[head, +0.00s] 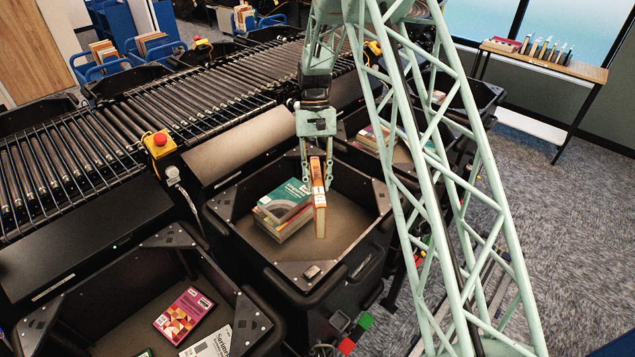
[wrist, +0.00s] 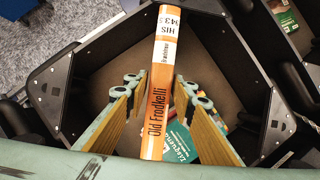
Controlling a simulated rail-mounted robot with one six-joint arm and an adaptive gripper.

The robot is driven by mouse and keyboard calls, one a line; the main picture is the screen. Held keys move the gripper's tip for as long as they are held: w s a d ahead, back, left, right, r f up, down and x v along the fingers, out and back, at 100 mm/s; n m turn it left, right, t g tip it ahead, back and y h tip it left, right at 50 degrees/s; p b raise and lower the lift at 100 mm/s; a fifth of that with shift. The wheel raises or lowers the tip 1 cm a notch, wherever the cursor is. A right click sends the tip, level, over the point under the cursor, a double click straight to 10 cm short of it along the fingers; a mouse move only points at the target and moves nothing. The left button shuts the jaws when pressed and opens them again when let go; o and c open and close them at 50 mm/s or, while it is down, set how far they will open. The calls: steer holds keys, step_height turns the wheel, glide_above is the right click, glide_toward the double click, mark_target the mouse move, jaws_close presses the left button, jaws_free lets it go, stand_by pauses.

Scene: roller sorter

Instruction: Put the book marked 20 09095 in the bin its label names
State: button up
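An orange book (head: 319,200) is between the fingers of my gripper (head: 316,170), over the middle bin (head: 205,215). The fingers (wrist: 157,90) lie along both sides of the book, closed in on it. The number 20 09095 is not legible in either view. I cannot tell whether the book's lower edge touches the bin floor.
Stacked books (head: 285,208) lie in the middle bin, left of the held book. A front-left bin (head: 255,322) holds a pink book (head: 184,316) and others. Another bin with books stands behind right. The roller conveyor (head: 130,125) runs behind the bins. Carpet is clear at right.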

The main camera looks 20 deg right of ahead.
steer(key=shift+o, duration=1.4)
steer(key=shift+v, duration=6)
